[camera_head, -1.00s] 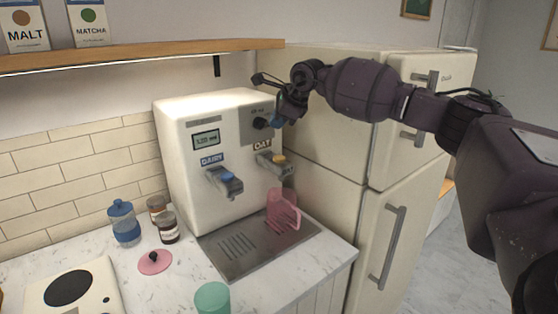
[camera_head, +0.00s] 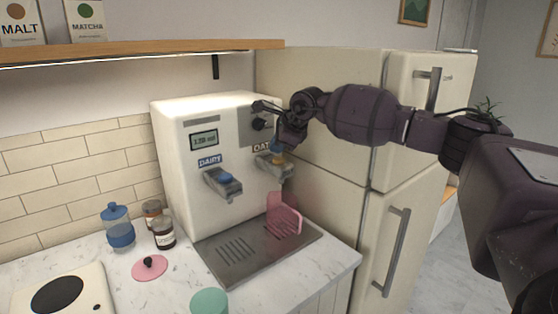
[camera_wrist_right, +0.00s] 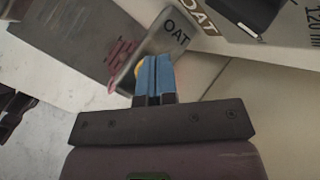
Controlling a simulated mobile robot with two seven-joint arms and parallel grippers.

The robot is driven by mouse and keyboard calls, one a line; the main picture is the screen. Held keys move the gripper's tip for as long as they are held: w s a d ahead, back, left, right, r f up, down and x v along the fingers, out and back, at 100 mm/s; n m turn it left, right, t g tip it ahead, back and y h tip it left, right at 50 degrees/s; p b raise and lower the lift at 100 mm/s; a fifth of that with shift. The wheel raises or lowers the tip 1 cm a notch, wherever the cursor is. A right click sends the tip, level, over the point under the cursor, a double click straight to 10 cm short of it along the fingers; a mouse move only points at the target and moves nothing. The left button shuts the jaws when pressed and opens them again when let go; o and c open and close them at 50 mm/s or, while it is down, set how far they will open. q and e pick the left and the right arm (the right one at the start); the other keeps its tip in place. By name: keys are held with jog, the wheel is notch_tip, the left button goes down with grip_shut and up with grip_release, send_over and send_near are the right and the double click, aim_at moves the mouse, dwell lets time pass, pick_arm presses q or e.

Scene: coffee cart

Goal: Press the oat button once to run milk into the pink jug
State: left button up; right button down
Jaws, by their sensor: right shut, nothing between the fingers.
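The white milk machine (camera_head: 186,140) has an oat lever (camera_head: 268,171) with a yellow button (camera_head: 279,159) on its right side. The pink jug (camera_head: 285,216) stands on the drip tray (camera_head: 222,268) below the oat lever. My right gripper (camera_head: 276,147) is shut and empty, its blue fingertips just above the yellow button. In the right wrist view the shut blue fingers (camera_wrist_right: 153,74) hide most of the yellow button (camera_wrist_right: 138,71), beside the OAT lever (camera_wrist_right: 164,42). I cannot tell whether they touch it. My left gripper is not in view.
The dairy lever (camera_head: 222,183) with its blue button is left of the oat lever. A fridge (camera_head: 325,175) stands close on the right. A blue jar (camera_head: 118,228), a pink lid (camera_head: 150,268) and a green cup (camera_head: 209,301) are on the counter.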

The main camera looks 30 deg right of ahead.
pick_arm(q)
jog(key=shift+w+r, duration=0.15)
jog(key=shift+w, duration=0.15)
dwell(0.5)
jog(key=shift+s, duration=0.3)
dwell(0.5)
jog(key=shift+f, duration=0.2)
pick_arm(e)
jog(key=shift+f, duration=0.15)
jog(key=shift+f, duration=0.25)
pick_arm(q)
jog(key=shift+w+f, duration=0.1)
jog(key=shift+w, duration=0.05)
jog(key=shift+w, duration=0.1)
pick_arm(e)
jog(key=shift+f, duration=0.1)
